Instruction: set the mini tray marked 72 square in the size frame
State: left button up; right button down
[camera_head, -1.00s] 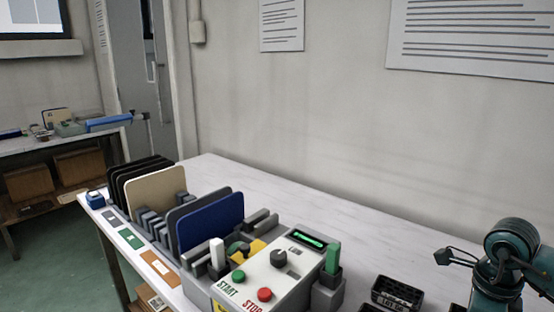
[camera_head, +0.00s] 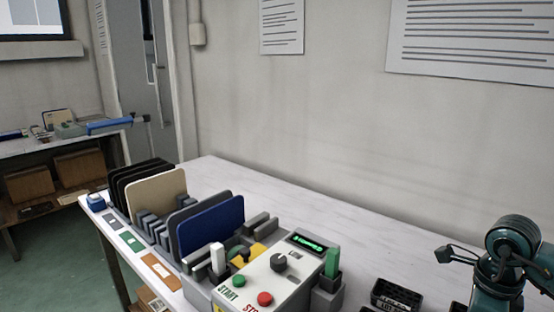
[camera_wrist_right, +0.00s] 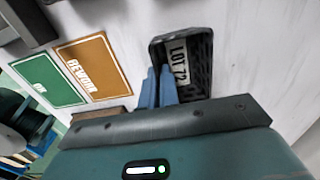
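The mini tray marked LOT 72 (camera_wrist_right: 194,72) is a black, open, ribbed tray with a white label in the right wrist view. My right gripper (camera_wrist_right: 158,72) has its two blue fingers close together at the tray's left wall and looks shut on it. I cannot tell whether the tray is raised or rests on the table. The right hand and this tray are not seen in the head view, where only a teal part of my arm shows at the lower right. I cannot make out the size frame for certain. My left gripper is not clearly seen.
A white console (camera_head: 268,277) with START and STOP buttons stands at the front. Upright panels, including a blue one (camera_head: 213,224), stand in a rack behind it. Another black tray (camera_head: 396,295) lies right of the console. An orange REWORK card (camera_wrist_right: 95,67) lies near the table edge.

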jog(key=shift+r, duration=0.1)
jog(key=shift+r+p, duration=1.1)
jog(key=shift+r, duration=0.35)
